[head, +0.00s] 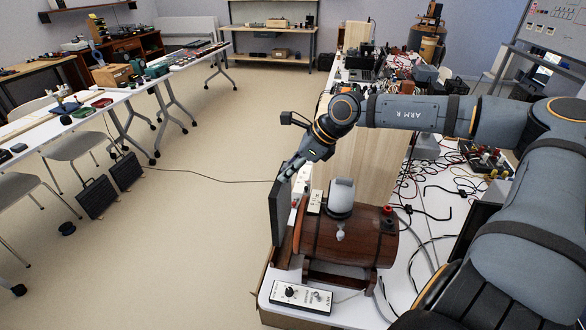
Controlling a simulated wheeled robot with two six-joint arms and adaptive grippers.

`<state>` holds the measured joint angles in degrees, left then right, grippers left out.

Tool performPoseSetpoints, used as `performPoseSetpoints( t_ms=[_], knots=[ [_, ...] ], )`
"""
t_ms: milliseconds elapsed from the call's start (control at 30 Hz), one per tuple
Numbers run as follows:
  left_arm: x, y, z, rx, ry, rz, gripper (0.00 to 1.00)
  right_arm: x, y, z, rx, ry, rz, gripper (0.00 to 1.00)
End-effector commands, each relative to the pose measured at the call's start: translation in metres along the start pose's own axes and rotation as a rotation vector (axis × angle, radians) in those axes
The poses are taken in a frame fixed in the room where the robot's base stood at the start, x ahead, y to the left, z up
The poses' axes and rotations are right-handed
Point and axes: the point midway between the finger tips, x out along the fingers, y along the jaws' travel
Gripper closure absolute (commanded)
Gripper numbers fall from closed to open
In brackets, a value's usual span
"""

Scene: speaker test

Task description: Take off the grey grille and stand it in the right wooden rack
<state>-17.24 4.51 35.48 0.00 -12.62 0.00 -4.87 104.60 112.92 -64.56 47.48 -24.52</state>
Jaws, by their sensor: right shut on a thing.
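My right gripper (288,172) reaches in from the right and is shut on the upper edge of the grey grille (278,214). The grille is a dark, flat panel, seen nearly edge-on and upright. It is at the left end of a brown wooden barrel-shaped speaker (345,238) on a wooden cradle. I cannot tell whether the grille still touches the barrel's front. No wooden rack can be made out for certain. My left gripper is not in view.
A control box with a knob (301,296) sits at the near table edge. Black cables (432,205) clutter the white table to the right. Open floor (190,240) lies left.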

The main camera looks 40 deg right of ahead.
Motion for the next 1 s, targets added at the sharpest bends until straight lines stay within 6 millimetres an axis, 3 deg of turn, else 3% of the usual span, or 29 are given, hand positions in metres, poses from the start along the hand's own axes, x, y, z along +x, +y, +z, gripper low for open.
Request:
performPoseSetpoints(
  t_ms=[233,400,500,1000],
  knots=[
    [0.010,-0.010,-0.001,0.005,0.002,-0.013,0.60,0.018,0.000,-0.013,0.003,-0.001,0.001,1.00],
    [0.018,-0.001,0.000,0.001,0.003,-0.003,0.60,0.035,0.000,-0.025,0.003,0.000,0.001,1.00],
    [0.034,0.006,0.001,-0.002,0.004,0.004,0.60,0.045,-0.001,-0.031,0.002,-0.001,-0.001,1.00],
    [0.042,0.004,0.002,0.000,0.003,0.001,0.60,0.049,-0.001,-0.034,0.002,0.000,-0.001,1.00]
  ],
)
